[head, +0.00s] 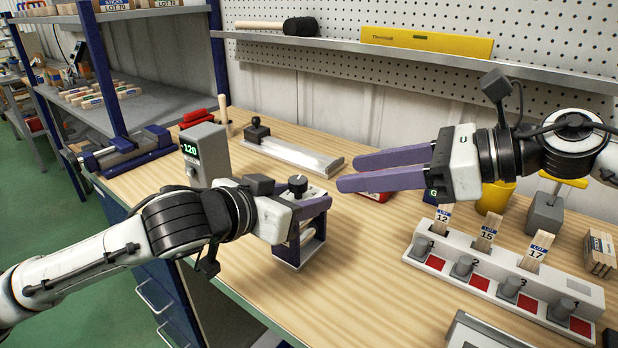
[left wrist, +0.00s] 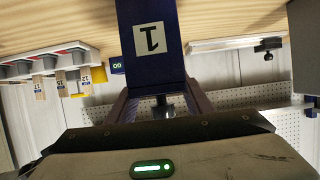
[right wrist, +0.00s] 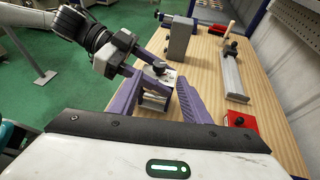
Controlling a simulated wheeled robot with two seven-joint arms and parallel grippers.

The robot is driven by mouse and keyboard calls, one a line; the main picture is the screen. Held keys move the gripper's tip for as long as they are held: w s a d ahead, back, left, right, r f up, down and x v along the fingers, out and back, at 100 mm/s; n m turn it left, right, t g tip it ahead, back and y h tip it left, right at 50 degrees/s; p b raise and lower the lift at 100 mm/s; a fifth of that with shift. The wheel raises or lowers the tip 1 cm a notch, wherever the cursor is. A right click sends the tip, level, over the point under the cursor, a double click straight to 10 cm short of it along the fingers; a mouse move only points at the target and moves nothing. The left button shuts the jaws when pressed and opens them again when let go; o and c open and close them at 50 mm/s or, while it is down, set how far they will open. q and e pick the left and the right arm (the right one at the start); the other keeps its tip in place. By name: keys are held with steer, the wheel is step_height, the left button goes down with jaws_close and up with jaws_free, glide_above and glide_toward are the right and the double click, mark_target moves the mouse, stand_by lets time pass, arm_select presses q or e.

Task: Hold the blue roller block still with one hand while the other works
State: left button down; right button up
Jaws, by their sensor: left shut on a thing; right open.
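The blue roller block (head: 313,243) stands on the wooden bench, with a silver top plate and a black knob (head: 297,184). My left gripper (head: 318,208) is shut on the roller block. The right wrist view shows the block (right wrist: 160,85) with a metal roller, partly hidden by purple fingers. My right gripper (head: 345,172) is open and empty, above the bench to the right of the block. Its two purple fingers point left.
A grey box with a 120 display (head: 204,155) stands behind my left arm. A metal sealing bar (head: 290,156) lies behind the block. A white rack (head: 500,268) with several lot-tagged sticks, a yellow cup (head: 494,197) and a red-based item (head: 374,196) are to the right.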

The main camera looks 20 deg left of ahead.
mark_target(300, 180)
steer(key=x, duration=1)
steer(key=shift+r, duration=0.1)
steer(key=c, duration=1)
